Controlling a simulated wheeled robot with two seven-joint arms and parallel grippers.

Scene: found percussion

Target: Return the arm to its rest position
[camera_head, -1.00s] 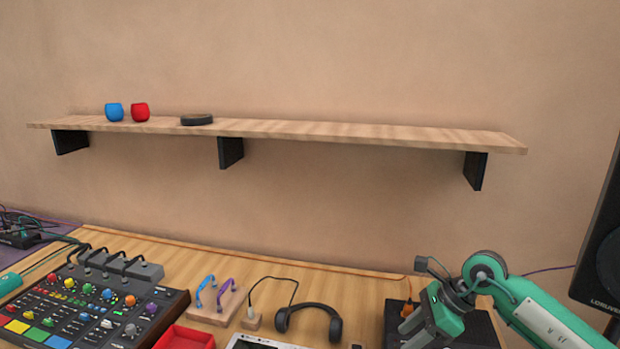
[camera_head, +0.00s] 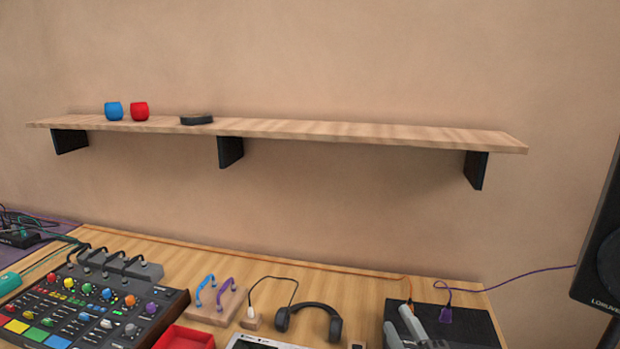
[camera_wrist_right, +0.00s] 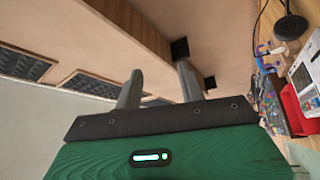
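My right gripper (camera_head: 398,317) shows only as grey fingers at the bottom right of the head view, in front of the black box on the desk. In the right wrist view, its two fingers (camera_wrist_right: 157,76) stand apart with nothing between them. The rest of the right arm is out of the head view. My left gripper is not seen; a small teal piece shows at the left edge, and I cannot tell what it is.
A wooden shelf (camera_head: 370,134) holds a blue cup (camera_head: 114,111), a red cup (camera_head: 139,111) and a dark disc (camera_head: 197,120). The desk carries a mixer (camera_head: 85,305), a red tray (camera_head: 185,338), headphones (camera_head: 309,309) and a black box (camera_head: 470,326). A speaker (camera_head: 604,240) stands right.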

